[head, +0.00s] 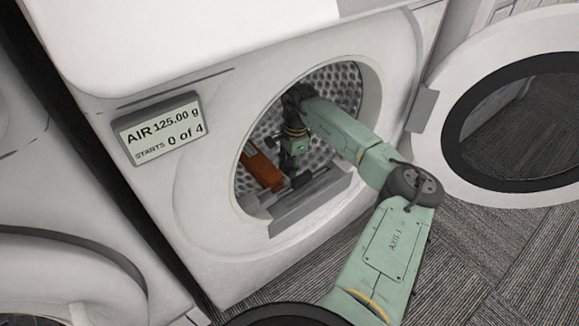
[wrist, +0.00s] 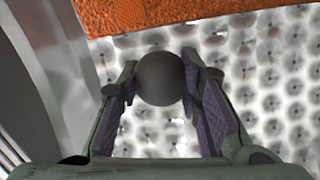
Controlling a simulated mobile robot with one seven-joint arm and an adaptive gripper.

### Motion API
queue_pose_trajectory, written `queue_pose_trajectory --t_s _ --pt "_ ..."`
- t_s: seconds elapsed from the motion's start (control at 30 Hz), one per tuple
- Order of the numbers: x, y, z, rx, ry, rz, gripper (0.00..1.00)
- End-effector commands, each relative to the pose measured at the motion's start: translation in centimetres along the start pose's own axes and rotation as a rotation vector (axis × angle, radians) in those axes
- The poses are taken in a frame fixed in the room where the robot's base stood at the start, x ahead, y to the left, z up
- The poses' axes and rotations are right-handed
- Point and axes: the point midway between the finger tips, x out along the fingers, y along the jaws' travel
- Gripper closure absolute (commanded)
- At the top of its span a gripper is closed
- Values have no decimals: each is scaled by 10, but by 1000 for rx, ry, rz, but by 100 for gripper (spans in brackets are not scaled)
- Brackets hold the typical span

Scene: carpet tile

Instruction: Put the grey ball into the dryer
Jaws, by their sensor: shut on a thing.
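The grey ball (wrist: 160,79) is dark and round, held between the fingertips of my gripper (wrist: 158,82) in the wrist view. My gripper is shut on it, with one finger on each side. The dryer (head: 190,190) is white with a round opening, and its door (head: 440,150) stands wide open to the right. In the head view my arm reaches through the opening, and my gripper (head: 290,178) is inside the drum (head: 335,85). The ball cannot be made out in the head view. In the wrist view the dimpled drum wall (wrist: 270,75) lies behind the ball.
An orange-brown block-like thing (head: 261,166) is inside the drum at the left, and orange (wrist: 195,10) crosses the top of the wrist view. The opening's rim surrounds my arm. A display (head: 160,128) reads "AIR 125.00 g" and "STARTS 0 of 4". Another white machine (head: 70,200) stands at left.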

Motion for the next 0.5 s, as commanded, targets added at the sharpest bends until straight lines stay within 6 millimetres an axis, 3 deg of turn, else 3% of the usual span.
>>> queue_pose_trajectory --t_s 0.17,0.2,0.5 --pt "4 0 0 0 0 0 97" --pt "4 0 0 0 0 0 67" --pt "3 0 0 0 0 1 47"
